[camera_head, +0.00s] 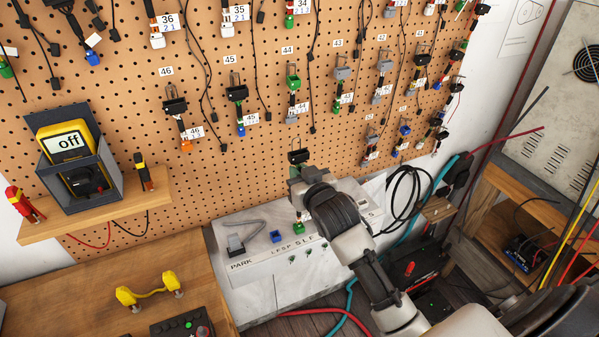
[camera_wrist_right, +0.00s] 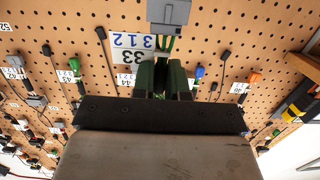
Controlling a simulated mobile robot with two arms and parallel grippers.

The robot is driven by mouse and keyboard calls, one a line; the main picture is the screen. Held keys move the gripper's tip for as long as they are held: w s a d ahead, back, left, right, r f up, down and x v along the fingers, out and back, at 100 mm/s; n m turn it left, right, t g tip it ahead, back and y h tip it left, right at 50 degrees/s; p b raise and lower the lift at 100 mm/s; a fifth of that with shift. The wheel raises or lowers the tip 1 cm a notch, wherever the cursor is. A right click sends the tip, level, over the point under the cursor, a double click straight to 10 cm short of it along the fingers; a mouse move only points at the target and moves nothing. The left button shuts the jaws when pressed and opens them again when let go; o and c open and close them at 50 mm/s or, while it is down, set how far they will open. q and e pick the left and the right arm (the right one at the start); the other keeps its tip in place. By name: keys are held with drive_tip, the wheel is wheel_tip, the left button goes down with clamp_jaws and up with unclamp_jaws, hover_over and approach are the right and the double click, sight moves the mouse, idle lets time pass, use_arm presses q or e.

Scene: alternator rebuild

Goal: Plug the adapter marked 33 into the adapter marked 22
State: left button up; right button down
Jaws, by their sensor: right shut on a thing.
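My right gripper (camera_head: 298,172) is in front of the lower middle of the pegboard, seen mostly from behind in the head view. In the right wrist view its fingers (camera_wrist_right: 166,82) are shut on the adapter marked 33. That adapter has a grey connector end (camera_wrist_right: 169,12), green wires and a white tag (camera_wrist_right: 134,57) reading 33 and 312, upside down in that view. Its green end is between the fingers and partly hidden. I cannot pick out the adapter marked 22; many tags are too small to read. My left gripper is not in view.
The pegboard (camera_head: 225,60) carries several hanging adapters and dark cables.

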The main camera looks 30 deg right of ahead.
drive_tip(key=shift+f, duration=0.5)
idle(0.7)
drive_tip(key=shift+f, duration=0.2)
idle(0.7)
drive_tip(key=c, duration=1.1)
unclamp_jaws()
drive_tip(key=s, duration=0.3)
drive_tip(key=s+r+b, duration=0.1)
drive_tip(key=s, duration=0.3)
drive_tip(key=s+b, duration=0.1)
drive_tip(key=s, duration=0.2)
drive_tip(key=shift+s+a+r, duration=0.3)
drive_tip(key=shift+s, duration=0.1)
